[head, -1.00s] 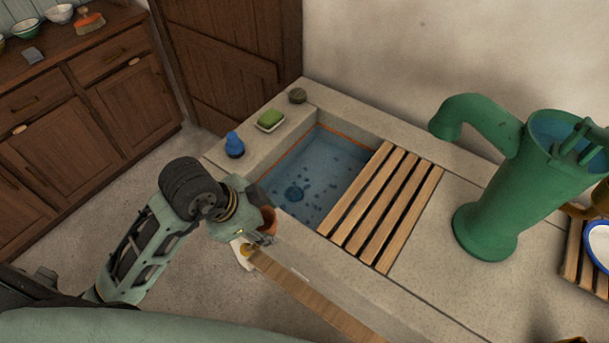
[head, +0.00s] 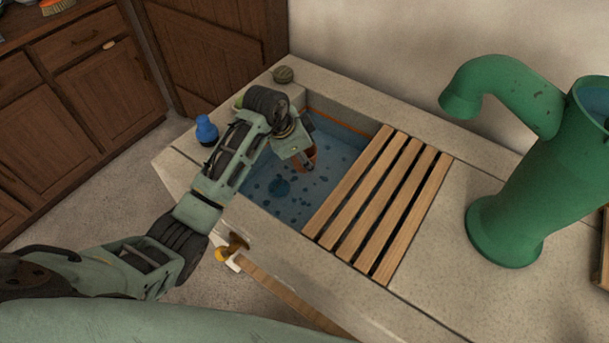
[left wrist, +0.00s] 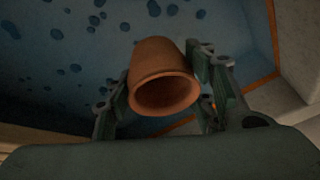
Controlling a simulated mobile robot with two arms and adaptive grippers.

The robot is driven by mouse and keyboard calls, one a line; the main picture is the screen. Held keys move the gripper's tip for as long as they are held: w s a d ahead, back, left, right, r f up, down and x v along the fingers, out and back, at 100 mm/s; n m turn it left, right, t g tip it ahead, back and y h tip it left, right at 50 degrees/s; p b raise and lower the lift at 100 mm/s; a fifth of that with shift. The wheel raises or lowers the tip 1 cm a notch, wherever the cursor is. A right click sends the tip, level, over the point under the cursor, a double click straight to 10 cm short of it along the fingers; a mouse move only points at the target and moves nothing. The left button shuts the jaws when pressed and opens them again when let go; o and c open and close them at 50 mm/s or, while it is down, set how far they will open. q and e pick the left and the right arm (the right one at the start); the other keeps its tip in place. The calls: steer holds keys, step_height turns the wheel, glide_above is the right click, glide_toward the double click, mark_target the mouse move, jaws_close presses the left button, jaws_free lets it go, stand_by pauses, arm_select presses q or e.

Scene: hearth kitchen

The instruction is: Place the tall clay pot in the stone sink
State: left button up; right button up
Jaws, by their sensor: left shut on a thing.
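My left gripper (head: 304,165) is over the blue basin of the stone sink (head: 325,188), near its far left part. It is shut on the tall clay pot (left wrist: 162,75), an orange-brown tapered pot. In the left wrist view the pot sits between the two fingers (left wrist: 165,95), its open mouth toward the camera, with the blue sink floor behind it. In the head view only a small part of the pot (head: 312,158) shows below the gripper; I cannot tell whether it touches the basin floor. My right gripper is not in view.
A wooden slatted rack (head: 380,205) covers the right part of the sink. A green pump (head: 515,190) stands right of it. A brush-like wooden item (head: 236,243) is at the front edge.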

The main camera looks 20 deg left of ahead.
mark_target(295, 159)
arm_select(q)
step_height(295, 159, down, 3)
steer(key=shift+r, duration=0.1)
step_height(295, 159, down, 3)
steer(key=shift+f, duration=0.3)
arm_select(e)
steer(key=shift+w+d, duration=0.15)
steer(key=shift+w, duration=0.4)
arm_select(q)
steer(key=shift+f, duration=0.1)
steer(key=o, duration=1.3)
steer(key=shift+f, duration=0.1)
steer(key=shift+s+a+r, duration=0.1)
steer(key=shift+a+r, duration=0.05)
steer(key=shift+r, duration=0.4)
steer(key=v, duration=1.1)
steer(key=shift+s+r+p, duration=0.1)
steer(key=shift+s+p, duration=0.1)
steer(key=shift+p, duration=0.1)
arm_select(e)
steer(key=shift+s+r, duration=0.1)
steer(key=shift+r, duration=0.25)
